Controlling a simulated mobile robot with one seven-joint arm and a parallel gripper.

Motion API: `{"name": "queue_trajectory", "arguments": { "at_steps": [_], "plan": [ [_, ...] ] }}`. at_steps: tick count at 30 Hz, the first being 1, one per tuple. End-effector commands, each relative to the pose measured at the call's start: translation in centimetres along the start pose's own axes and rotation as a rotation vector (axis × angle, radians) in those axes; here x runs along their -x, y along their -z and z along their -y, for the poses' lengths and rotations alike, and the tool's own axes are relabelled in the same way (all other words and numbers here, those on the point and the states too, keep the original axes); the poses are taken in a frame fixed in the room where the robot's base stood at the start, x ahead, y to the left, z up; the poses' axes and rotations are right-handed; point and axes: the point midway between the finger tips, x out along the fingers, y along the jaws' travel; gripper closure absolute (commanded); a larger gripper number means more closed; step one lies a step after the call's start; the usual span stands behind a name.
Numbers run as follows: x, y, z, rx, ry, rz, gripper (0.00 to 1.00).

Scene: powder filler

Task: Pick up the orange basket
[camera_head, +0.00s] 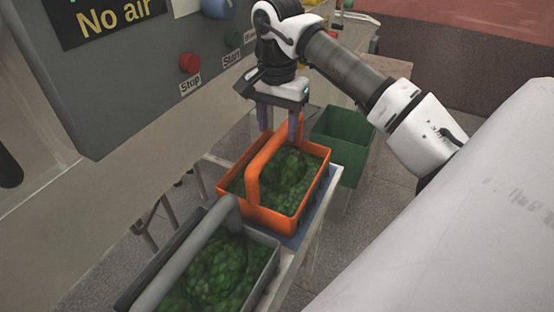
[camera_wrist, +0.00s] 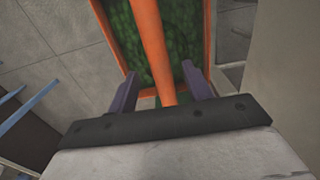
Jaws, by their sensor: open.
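The orange basket (camera_head: 270,217) stands upright on a narrow bench, filled with green contents, with its handle arching over the middle. My gripper (camera_head: 280,122) is open above the basket's far end, pointing down. In the wrist view, my gripper (camera_wrist: 160,88) has one dark purple finger on each side of the orange handle (camera_wrist: 152,45). The fingers are apart from the handle, and I cannot tell how deep they reach along it. The orange basket's rim (camera_wrist: 108,35) shows behind the handle.
A grey basket (camera_head: 277,262) with green contents stands in front of the orange one. A green bin (camera_head: 343,133) stands behind it at the right. The machine panel with a red Stop button (camera_head: 189,63) is close on the left.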

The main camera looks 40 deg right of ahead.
Motion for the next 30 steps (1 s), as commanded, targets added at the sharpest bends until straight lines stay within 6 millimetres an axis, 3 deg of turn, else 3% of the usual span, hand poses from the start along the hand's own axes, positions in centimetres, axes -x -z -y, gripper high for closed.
{"name": "queue_trajectory", "arguments": {
  "at_steps": [8, 15, 22, 30],
  "plan": [
    [-1.7, 0.0, 0.0, 0.0, 0.0, 0.002, 0.5],
    [-5.2, 0.2, -0.1, 0.0, 0.002, 0.001, 0.5],
    [-5.8, 0.2, 0.0, 0.0, 0.001, 0.0, 0.5],
    [-5.8, 0.2, 0.0, 0.0, 0.001, 0.0, 0.83]
  ]
}}
